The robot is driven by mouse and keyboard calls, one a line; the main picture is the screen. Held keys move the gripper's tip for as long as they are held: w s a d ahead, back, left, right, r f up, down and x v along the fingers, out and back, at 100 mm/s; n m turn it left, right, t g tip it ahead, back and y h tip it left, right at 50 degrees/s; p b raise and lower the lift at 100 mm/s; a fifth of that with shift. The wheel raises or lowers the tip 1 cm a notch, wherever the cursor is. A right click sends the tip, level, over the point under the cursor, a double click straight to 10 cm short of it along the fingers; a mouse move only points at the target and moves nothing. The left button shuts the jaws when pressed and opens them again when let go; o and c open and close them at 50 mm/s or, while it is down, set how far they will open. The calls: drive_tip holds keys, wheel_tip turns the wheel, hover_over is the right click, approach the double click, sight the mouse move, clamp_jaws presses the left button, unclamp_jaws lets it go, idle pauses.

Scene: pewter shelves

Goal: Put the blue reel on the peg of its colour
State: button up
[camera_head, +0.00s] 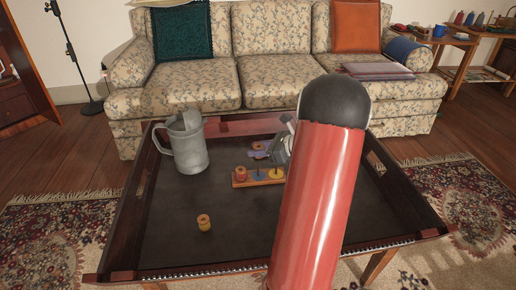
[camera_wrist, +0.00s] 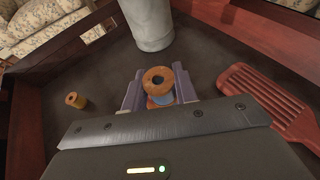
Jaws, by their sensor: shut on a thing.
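The blue reel (camera_wrist: 162,99) shows in the wrist view with a round wooden flange on top and blue below it. My gripper (camera_wrist: 158,87) is shut on it, one lavender finger at each side. In the head view my gripper (camera_head: 260,150) is low over the dark tray table, behind the peg rack. The wooden peg rack (camera_head: 258,181) has a red reel (camera_head: 241,174) on its left peg, a bare blue peg (camera_head: 258,173) in the middle and a yellow peg (camera_head: 275,172) at the right. My arm hides the area to its right.
A yellow reel (camera_head: 203,222) stands alone on the tray table (camera_head: 165,235), front left. A grey metal pitcher (camera_head: 190,152) stands at the back left. A red slotted spatula (camera_wrist: 264,100) lies right of my gripper in the wrist view. Raised walls edge the table.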

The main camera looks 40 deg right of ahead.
drive_tip(key=shift+f+b, duration=1.45)
drive_tip(key=shift+f, duration=0.9)
drive_tip(key=shift+f+b, duration=0.8)
drive_tip(key=shift+f, duration=0.6)
drive_tip(key=o, duration=1)
drive_tip(key=shift+s+d, duration=0.1)
drive_tip(key=p+v, duration=0.1)
drive_tip(key=v, duration=0.6)
drive_tip(key=shift+s+d+r, duration=0.1)
drive_tip(key=shift+s+d, duration=0.05)
drive_tip(key=shift+s, duration=0.1)
